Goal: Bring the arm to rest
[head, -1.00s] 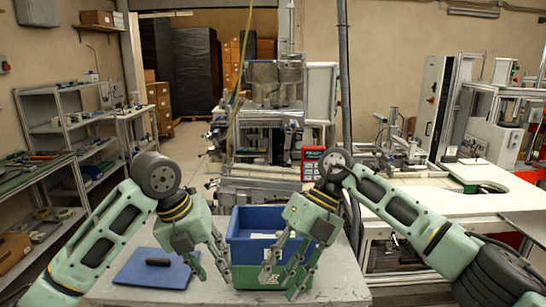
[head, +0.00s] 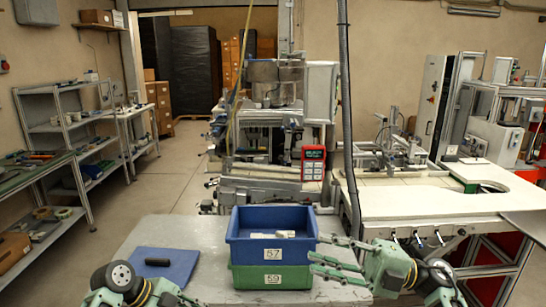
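My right gripper (head: 318,255) reaches in from the lower right. Its fingers point left and are spread apart with nothing between them, beside the right side of the stacked crates. My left gripper (head: 188,300) is low at the bottom edge, left of the crates. Its fingers are mostly cut off, so its opening is unclear. A blue crate (head: 262,253) labelled 57 sits on a green crate (head: 250,278) labelled 59 on the grey table. Some small whitish items (head: 272,235) show inside the blue crate.
A blue board (head: 150,275) with a black object (head: 158,262) on it lies left of the crates. The grey table (head: 215,232) is otherwise mostly clear. A machine with a red-framed panel (head: 312,162) stands behind. A white worktop (head: 420,195) is at the right, shelves (head: 75,130) at the left.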

